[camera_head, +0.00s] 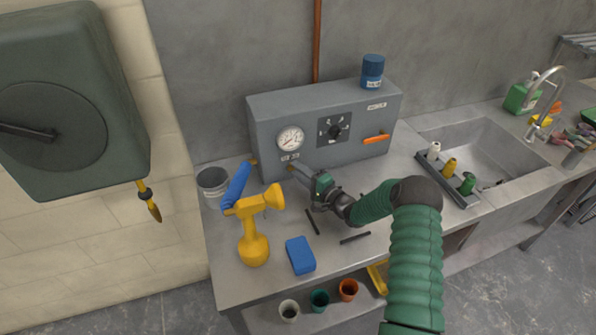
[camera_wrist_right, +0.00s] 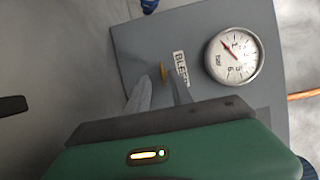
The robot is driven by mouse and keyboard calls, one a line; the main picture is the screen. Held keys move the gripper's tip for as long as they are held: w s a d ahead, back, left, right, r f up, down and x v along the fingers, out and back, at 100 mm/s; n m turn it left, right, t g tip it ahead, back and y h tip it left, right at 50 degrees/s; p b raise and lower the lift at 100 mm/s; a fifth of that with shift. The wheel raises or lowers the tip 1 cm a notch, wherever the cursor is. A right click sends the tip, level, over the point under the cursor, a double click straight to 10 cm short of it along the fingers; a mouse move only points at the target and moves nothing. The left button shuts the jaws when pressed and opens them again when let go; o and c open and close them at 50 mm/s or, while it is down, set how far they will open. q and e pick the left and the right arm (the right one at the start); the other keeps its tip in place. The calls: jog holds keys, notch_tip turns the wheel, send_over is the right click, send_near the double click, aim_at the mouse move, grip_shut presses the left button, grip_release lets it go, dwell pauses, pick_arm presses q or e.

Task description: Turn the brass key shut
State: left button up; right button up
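The brass key (camera_wrist_right: 163,72) shows as a small thin piece on the face of the grey box, beside the label starting "BLEE" in the right wrist view. In the head view a small brass bit of it (camera_head: 291,168) shows low on the box front, below the gauge. My right gripper (camera_wrist_right: 160,82) points at the key, with one finger to each side and a gap between the fingers. In the head view my right gripper (camera_head: 296,172) is close against the box, its fingers partly hiding the key. Touch between fingers and key cannot be told. My left gripper is not in view.
A sink (camera_head: 480,150) lies right.

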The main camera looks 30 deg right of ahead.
jog(key=shift+d+r, duration=0.1)
jog(key=shift+s, duration=0.1)
jog(key=s+d, duration=0.1)
jog(key=s, duration=1)
jog(key=s+d, duration=0.1)
jog(key=s, duration=0.4)
jog(key=shift+s+d+b, duration=0.15)
jog(key=shift+d+b, duration=0.2)
jog(key=shift+f, duration=0.2)
